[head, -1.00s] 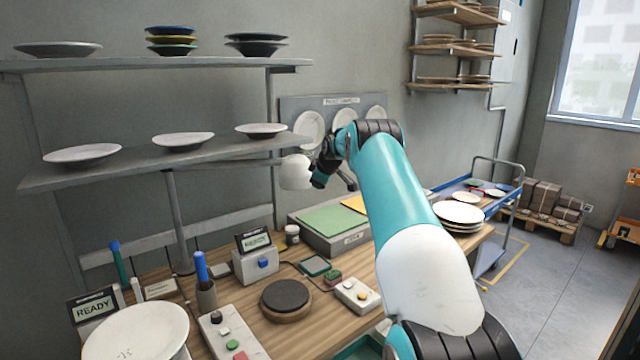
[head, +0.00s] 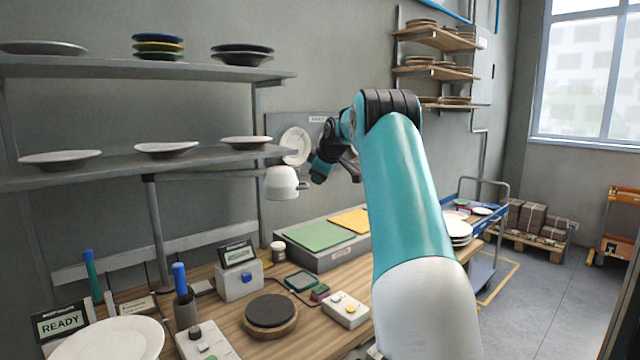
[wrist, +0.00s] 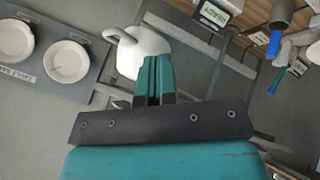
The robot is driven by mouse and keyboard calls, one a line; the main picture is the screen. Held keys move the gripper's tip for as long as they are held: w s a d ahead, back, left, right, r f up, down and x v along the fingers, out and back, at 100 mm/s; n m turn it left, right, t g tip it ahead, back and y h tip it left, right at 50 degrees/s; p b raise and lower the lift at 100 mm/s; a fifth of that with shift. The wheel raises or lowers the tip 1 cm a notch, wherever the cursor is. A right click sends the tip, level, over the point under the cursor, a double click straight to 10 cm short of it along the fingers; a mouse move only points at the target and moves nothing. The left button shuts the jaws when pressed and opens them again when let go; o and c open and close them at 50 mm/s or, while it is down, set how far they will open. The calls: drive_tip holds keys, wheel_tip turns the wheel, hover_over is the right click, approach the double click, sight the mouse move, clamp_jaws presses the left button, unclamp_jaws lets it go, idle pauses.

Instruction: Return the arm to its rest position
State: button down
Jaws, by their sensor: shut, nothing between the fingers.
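My teal arm rises from the bottom right of the head view, bends at its black elbow joint and hangs down on the left. My gripper (head: 319,172) is above the back of the workbench, in front of the wall board. In the wrist view its teal fingers (wrist: 155,72) are together with nothing between them. A white rounded thing with a loop handle (head: 282,183) is just left of the gripper in the head view. It shows beyond the fingertips in the wrist view (wrist: 143,52); I cannot tell what supports it or whether it touches them.
Shelves with plates (head: 165,150) stand left of my gripper. The wooden bench (head: 225,316) below holds a box with green and yellow pads (head: 322,262), a round dark turntable (head: 270,310) and control boxes. A blue cart (head: 484,270) stands right.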

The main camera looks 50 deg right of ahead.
drive_tip(key=shift+s+a+r, duration=0.1)
drive_tip(key=shift+s+r, duration=0.3)
drive_tip(key=shift+r, duration=0.2)
